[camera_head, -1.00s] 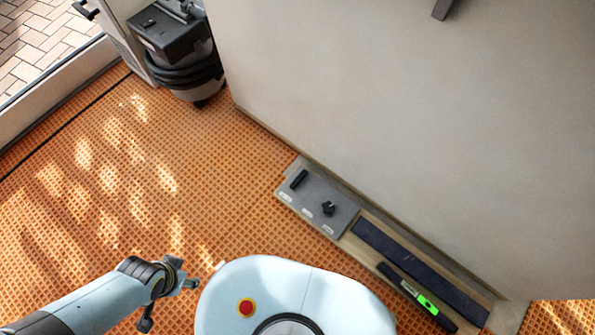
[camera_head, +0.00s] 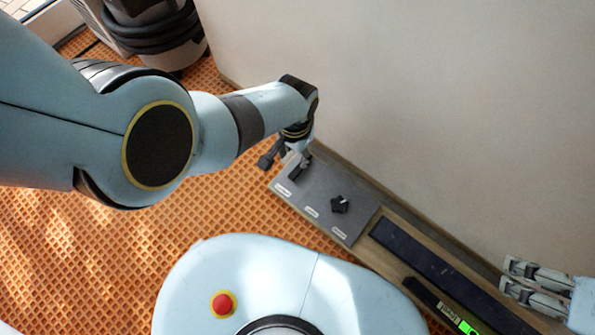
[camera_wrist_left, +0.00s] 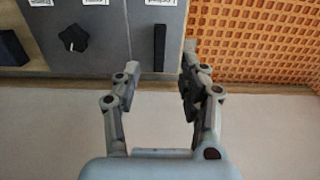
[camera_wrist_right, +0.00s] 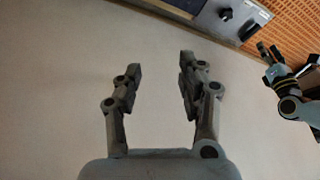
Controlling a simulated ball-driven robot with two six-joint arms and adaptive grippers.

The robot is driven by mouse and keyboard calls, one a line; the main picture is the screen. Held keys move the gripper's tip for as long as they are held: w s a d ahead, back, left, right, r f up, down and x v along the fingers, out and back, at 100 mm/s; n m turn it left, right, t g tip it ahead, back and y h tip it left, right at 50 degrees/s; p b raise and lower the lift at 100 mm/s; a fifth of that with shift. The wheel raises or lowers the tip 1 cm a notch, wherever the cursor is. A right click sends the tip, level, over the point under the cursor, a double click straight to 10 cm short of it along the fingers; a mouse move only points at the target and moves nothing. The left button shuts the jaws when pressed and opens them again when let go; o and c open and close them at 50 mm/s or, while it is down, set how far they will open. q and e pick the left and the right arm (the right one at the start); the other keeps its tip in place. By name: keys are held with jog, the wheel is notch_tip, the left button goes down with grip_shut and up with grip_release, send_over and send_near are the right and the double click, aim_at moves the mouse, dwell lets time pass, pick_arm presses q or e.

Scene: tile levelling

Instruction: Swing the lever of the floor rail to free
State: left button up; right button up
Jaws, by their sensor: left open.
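The floor rail's grey plate (camera_head: 322,212) lies on a board along the wall. Its lever, a slim black bar (camera_head: 304,165), is at the plate's far left end, partly hidden by my left gripper (camera_head: 283,160). In the left wrist view the lever (camera_wrist_left: 160,48) shows between and just beyond the open fingertips (camera_wrist_left: 160,72); I cannot tell whether they touch it. A black star knob (camera_head: 340,204) sits further along the plate. My right gripper (camera_head: 510,277) is open and empty by the wall at the right; its fingers also show open in its wrist view (camera_wrist_right: 160,75).
A dark strip (camera_head: 430,262) and a spirit level with a green window (camera_head: 468,326) lie on the board right of the plate. A vacuum cleaner (camera_head: 155,38) stands at the upper left. The wall (camera_head: 430,110) bounds the far side. Orange grid flooring (camera_head: 110,260) is clear at the lower left.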

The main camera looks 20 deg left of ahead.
pick_arm(q)
jog(key=b, duration=0.4)
send_over(295, 172)
notch_tip(295, 172, down, 5)
jog(key=shift+s+r, duration=0.15)
jog(key=shift+f+b, duration=0.6)
jog(key=shift+f, duration=0.3)
jog(key=shift+f+b, duration=0.55)
jog(key=shift+f, duration=0.05)
pick_arm(e)
notch_tip(295, 172, down, 8)
jog(key=t, duration=0.7)
pick_arm(q)
notch_tip(295, 172, down, 2)
jog(key=shift+f+b, duration=0.25)
jog(key=shift+b, duration=0.8)
pick_arm(e)
jog(key=w+a+r+n+t+y, duration=0.1)
jog(key=w+a+r+t, duration=0.1)
jog(key=w+r+t, duration=0.5)
jog(key=shift+w+r+y, duration=0.3)
jog(key=shift+w+r, duration=0.85)
jog(key=shift+r, duration=1.05)
pick_arm(q)
grip_shut()
